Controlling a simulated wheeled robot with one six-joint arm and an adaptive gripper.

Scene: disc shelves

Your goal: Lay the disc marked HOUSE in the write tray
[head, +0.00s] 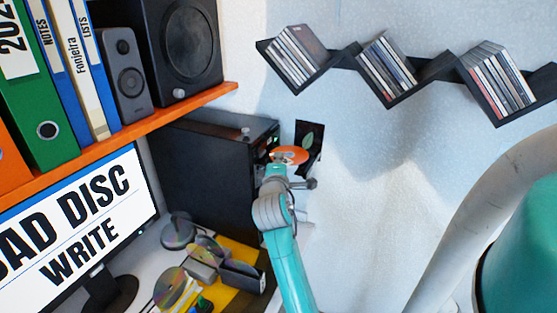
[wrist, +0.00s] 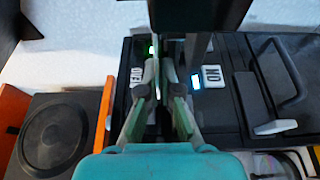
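An orange disc (head: 291,154) shows in the head view at the front of the black computer tower (head: 205,165). Its marking is too small to read. My gripper (head: 278,158) is right at the disc, and I cannot tell whether it holds it. In the wrist view my two fingers (wrist: 160,75) point at the tower's front, with a narrow dark gap between their tips. The disc cannot be made out there. Two white labels, one left (wrist: 137,78) and one right (wrist: 212,77) of the fingers, sit on the tower's front. I cannot tell which slot is the write tray.
The monitor (head: 75,225) reads "...AD DISC" and "WRITE". A dark panel with a leaf picture (head: 309,140) is beside the tower. An orange shelf (head: 130,128) overhangs it. Loose discs (head: 172,288) lie on the desk. Zigzag wall shelves (head: 340,57) hold cases.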

